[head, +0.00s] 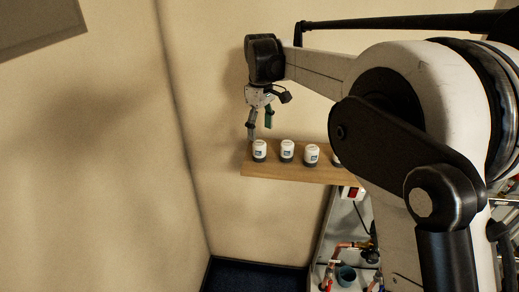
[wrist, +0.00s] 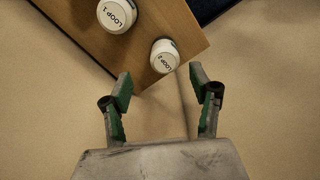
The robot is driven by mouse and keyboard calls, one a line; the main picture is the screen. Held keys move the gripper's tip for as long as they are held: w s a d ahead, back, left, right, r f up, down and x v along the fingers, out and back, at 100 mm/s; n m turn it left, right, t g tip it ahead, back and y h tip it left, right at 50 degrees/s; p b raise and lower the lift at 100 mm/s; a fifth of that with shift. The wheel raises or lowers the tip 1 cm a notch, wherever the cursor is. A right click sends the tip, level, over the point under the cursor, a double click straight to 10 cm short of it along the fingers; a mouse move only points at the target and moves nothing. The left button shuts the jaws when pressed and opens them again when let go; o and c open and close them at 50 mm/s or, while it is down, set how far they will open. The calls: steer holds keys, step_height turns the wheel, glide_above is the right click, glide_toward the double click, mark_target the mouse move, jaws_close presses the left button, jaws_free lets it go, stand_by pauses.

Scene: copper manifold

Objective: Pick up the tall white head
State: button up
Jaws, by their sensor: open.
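Several white heads with dark bases stand in a row on a wooden shelf (head: 244,170). In the head view they are the leftmost head (head: 260,149), the second head (head: 287,151), the third head (head: 312,155), and one partly hidden behind my arm. The wrist view shows a head marked LOOP 1 (wrist: 116,15) and a head marked LOOP 2 (wrist: 165,54) near the shelf corner; LOOP 1 looks larger. I cannot tell which head is the tall one. My gripper (head: 260,131) is open and empty, above the shelf's left end. Its fingertips (wrist: 160,82) point toward LOOP 2, apart from it.
Beige walls meet in a corner left of the shelf. Below right stand a pale panel (head: 343,222) with a red switch (head: 353,193), copper pipework (head: 345,246) and a dark cup (head: 346,275). The space left of the shelf is clear.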

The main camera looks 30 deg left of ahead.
mark_target(259, 142)
steer(key=shift+s+f+p, duration=0.2)
steer(key=shift+f+p, duration=0.1)
steer(key=shift+f, duration=1.25)
steer(key=shift+s+f+p, duration=0.15)
steer(key=shift+f+p, duration=0.1)
steer(key=shift+f, duration=1.25)
steer(key=shift+c, duration=0.4)
steer(key=c, duration=1.2)
steer(key=shift+r, duration=0.1)
